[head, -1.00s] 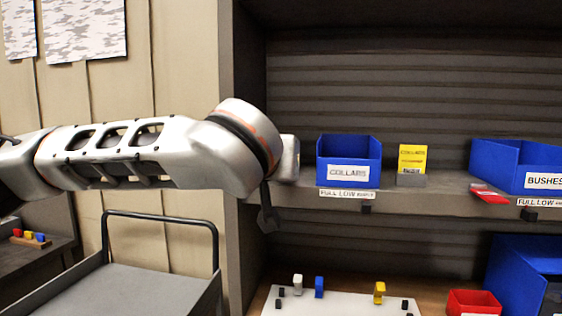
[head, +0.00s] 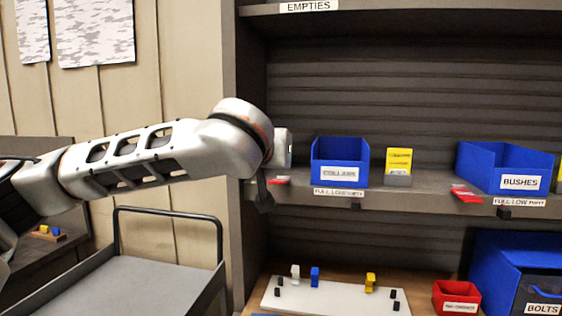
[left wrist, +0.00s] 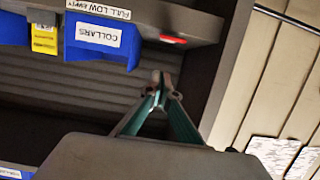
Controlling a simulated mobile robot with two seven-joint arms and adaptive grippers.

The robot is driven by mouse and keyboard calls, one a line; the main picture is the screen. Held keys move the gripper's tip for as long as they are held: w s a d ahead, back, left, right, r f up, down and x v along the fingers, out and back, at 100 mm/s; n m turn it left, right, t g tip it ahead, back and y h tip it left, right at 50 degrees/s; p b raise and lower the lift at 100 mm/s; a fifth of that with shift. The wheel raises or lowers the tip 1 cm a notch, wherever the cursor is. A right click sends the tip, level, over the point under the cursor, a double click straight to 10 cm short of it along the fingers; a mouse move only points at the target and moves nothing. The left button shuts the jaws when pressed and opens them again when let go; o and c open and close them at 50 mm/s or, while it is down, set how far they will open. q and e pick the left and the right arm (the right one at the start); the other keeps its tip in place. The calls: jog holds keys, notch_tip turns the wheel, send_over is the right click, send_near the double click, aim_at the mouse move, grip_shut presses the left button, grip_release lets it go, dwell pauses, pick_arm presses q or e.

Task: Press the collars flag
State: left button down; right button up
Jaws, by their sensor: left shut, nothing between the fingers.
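The collars flag is a small red piece (head: 278,181) on the shelf's front edge, just left of the blue COLLARS bin (head: 340,160). In the left wrist view the red flag (left wrist: 173,39) is beside the COLLARS bin (left wrist: 100,42), near a FULL LOW EMPTY label (left wrist: 98,10). My left gripper (left wrist: 161,80) is shut and empty, its tips appearing below the flag in that picture and apart from it. In the head view my left wrist is at the shelf's left end and largely hides the fingers. My right gripper is not in view.
A yellow card (head: 398,162) stands right of the COLLARS bin. The BUSHES bin (head: 505,168) has its own red flag (head: 465,194). Below are a white board (head: 335,301) with small blocks, a red bin (head: 456,296) and a blue BOLTS bin (head: 508,262). A grey cart (head: 130,285) stands lower left.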

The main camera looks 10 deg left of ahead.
pick_arm(q)
jog(key=s+f, duration=0.1)
jog(key=s, duration=0.8)
jog(key=shift+s+f+b, duration=0.15)
jog(key=shift+f+b, duration=0.15)
jog(key=shift+b, duration=0.15)
